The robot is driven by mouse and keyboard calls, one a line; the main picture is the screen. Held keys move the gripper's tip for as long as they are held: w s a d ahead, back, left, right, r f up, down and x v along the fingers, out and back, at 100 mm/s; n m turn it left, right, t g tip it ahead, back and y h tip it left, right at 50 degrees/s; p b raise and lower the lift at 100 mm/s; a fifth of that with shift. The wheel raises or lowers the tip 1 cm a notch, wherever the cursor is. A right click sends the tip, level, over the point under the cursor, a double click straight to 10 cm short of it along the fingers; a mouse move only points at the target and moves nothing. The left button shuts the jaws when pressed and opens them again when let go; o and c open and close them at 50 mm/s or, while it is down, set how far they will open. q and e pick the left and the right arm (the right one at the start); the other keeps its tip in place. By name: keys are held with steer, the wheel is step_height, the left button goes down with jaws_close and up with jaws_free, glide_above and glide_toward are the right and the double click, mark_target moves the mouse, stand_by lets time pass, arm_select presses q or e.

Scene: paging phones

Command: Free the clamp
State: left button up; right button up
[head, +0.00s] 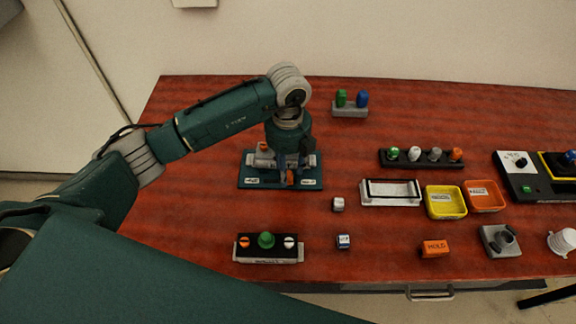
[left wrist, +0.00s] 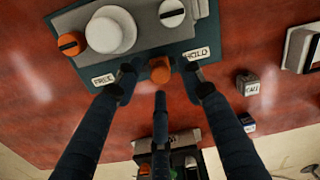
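The clamp (head: 243,181) is a teal plate under my left gripper. In the left wrist view its plate (left wrist: 140,62) has a FREE label (left wrist: 104,79) at left and a HOLD label (left wrist: 196,53) at right. An orange knob (left wrist: 160,70) sits between the labels, and it shows in the head view (head: 290,178). A grey block with a large pale knob (left wrist: 111,30) lies behind. My left gripper (left wrist: 159,77) points down with fingers spread around the orange knob. Gaps show beside the knob; contact is unclear. My right gripper is out of view.
A box with a green button (head: 266,240) stands in front of the clamp. Small cubes (head: 338,204) (head: 344,241) lie to its right. Yellow (head: 445,215) and orange trays (head: 499,208) stand farther right. A block with green and blue knobs (head: 350,110) stands behind.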

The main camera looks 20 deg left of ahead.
arm_select(q)
steer(key=shift+f, duration=0.25)
jaws_close()
steer(key=a, duration=0.2)
steer(key=s+a, duration=0.1)
steer(key=a, duration=0.1)
steer(key=shift+s+a, duration=0.15)
steer(key=shift+a, duration=0.25)
steer(key=shift+c, duration=1.2)
jaws_free()
steer(key=shift+o, duration=1.2)
steer(key=shift+a, duration=0.1)
